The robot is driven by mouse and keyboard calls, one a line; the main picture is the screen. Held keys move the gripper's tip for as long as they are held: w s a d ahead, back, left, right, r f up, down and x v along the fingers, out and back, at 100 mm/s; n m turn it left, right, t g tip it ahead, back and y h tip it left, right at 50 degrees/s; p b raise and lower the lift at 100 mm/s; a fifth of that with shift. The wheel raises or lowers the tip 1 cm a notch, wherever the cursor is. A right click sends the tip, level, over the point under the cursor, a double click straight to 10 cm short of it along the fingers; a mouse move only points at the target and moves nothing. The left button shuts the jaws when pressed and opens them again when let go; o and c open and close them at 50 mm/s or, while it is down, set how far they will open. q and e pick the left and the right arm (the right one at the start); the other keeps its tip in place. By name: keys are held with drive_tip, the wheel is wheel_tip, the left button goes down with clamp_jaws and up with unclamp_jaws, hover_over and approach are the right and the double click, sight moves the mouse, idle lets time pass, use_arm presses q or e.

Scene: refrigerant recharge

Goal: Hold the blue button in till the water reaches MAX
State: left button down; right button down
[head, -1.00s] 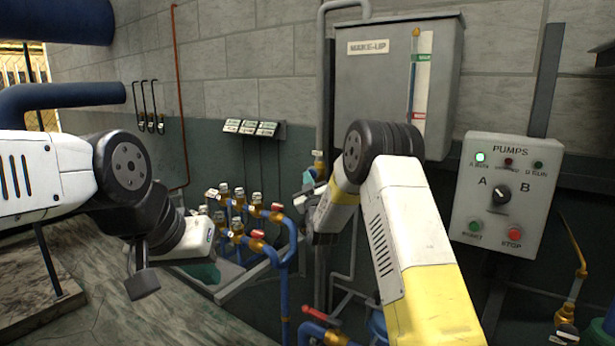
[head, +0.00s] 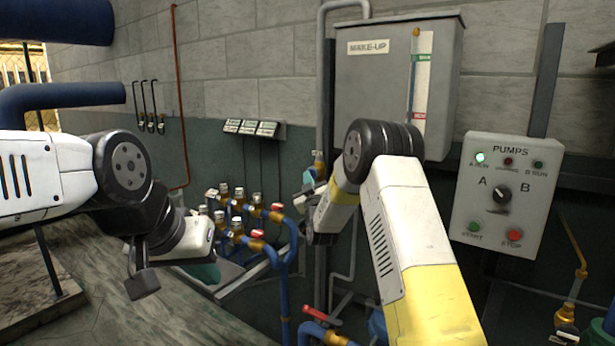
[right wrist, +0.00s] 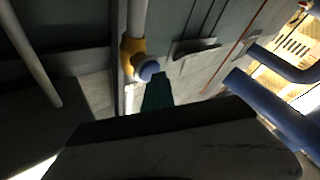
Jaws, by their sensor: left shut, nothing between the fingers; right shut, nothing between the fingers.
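The blue button (right wrist: 149,70) shows in the right wrist view as a round cap on a brass fitting (right wrist: 132,55) on a pale pipe. My right gripper (right wrist: 157,92) is shut and empty, its teal tip at the button; I cannot tell whether it touches or presses. In the head view my right gripper (head: 308,183) is beside the brass fitting, partly hidden by its wrist. The make-up tank (head: 385,90) carries a sight tube (head: 412,85) with a green label (head: 424,58) above and a red label (head: 419,115) below; the water level is unclear. My left gripper (head: 206,272) is shut, empty, low at left.
A pump panel (head: 505,200) with a selector knob, lamps and start and stop buttons hangs at right. Blue pipes with brass valves (head: 237,225) stand between my grippers. A red-handled valve (head: 318,312) is low in the middle.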

idle(0.8)
drive_tip(key=shift+s+a, duration=0.55)
drive_tip(key=shift+s, duration=0.2)
drive_tip(key=s+a, duration=0.1)
drive_tip(key=s, duration=0.1)
drive_tip(key=s+a, duration=0.2)
idle(0.4)
